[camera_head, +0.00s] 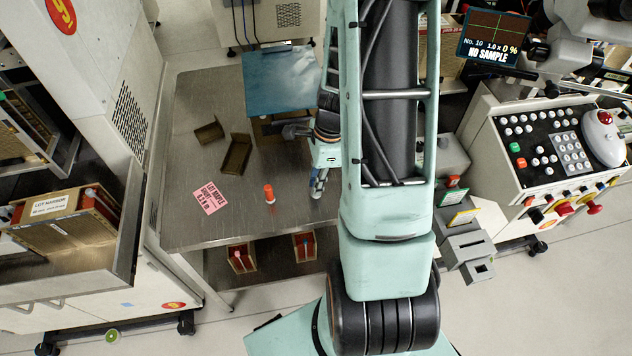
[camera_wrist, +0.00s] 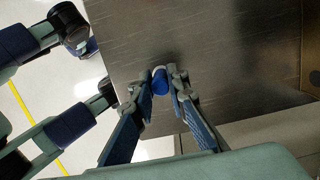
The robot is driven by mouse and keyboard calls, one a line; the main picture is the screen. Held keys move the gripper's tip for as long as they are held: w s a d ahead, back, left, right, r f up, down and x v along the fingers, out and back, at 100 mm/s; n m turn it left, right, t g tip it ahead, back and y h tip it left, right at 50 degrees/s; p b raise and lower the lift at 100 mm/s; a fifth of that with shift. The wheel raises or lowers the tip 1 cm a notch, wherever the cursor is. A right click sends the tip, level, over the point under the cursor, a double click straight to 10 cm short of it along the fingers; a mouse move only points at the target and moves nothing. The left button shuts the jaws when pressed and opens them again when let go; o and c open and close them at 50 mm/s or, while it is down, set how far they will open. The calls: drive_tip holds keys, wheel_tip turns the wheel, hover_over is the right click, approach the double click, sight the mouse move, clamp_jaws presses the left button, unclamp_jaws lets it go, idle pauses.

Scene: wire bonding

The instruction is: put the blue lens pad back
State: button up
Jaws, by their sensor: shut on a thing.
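The blue lens pad (camera_wrist: 160,80) shows in the wrist view as a small blue rounded thing with a pale end. My gripper (camera_wrist: 162,92) is shut on it, with a fingertip on each side. In the head view my gripper (camera_head: 318,186) points down near the right front part of the steel table (camera_head: 200,105), partly covered by my arm. The pad cannot be made out clearly there. I cannot tell whether it touches the table top or hangs above it.
An orange-red upright piece (camera_head: 269,194) stands left of my gripper, near a pink note (camera_head: 209,197). Two dark open trays (camera_head: 236,154) lie farther back, before a blue sheet (camera_head: 280,80). Grey slotted blocks (camera_head: 470,250) and a control panel (camera_head: 545,140) are on the right.

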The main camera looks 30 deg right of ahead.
drive_tip(key=o, duration=0.9)
drive_tip(key=shift+f, duration=0.1)
drive_tip(key=shift+c, duration=0.2)
wheel_tip(320, 180, up, 12)
drive_tip(key=d+p, duration=0.1)
drive_tip(key=p, duration=0.1)
drive_tip(key=shift+s+d, duration=0.25)
drive_tip(key=shift+d, duration=0.1)
drive_tip(key=shift+d, duration=0.1)
